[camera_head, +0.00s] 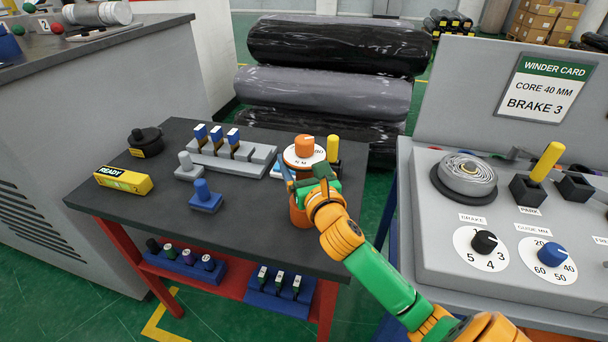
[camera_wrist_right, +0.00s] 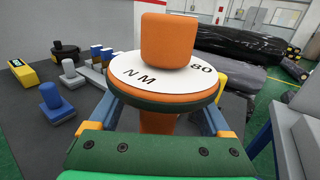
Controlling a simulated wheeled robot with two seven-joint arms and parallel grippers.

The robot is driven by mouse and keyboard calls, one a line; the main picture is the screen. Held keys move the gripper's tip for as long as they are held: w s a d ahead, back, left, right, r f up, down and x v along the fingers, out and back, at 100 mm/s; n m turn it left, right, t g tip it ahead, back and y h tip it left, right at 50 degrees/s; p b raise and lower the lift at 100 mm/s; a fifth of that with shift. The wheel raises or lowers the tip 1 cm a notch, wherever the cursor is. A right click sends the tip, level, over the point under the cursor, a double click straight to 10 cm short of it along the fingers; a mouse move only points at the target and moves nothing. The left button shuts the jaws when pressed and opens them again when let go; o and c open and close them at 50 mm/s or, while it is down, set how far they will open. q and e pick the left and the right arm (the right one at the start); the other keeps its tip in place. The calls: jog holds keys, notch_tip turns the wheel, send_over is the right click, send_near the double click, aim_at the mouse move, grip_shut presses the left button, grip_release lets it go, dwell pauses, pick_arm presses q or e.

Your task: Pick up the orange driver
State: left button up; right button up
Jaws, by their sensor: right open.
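The orange driver (camera_head: 305,146) stands upright at the right end of the dark table, with an orange knob on top of a round white dial. In the right wrist view the driver (camera_wrist_right: 168,40) fills the middle, its dial marked N M and 80, and an orange shaft shows below the dial. My right gripper (camera_head: 304,178) is at the driver, just below the dial. In the wrist view its open fingers (camera_wrist_right: 157,118) stand either side of the shaft; whether they touch it is hidden by the dial. My left gripper is not in view.
A grey rack (camera_head: 232,158) with blue-topped pieces stands left of the driver. A yellow upright handle (camera_head: 333,148) is close on its right. A yellow READY box (camera_head: 123,180) and a blue knobbed block (camera_head: 205,197) lie further left. A grey console (camera_head: 435,215) borders the table's right.

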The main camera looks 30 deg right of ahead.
jog(key=shift+w+f, duration=0.15)
jog(key=shift+w, duration=0.15)
jog(key=shift+s, duration=0.25)
jog(key=c, duration=1.3)
jog(key=shift+r, duration=0.2)
jog(key=shift+r, duration=0.1)
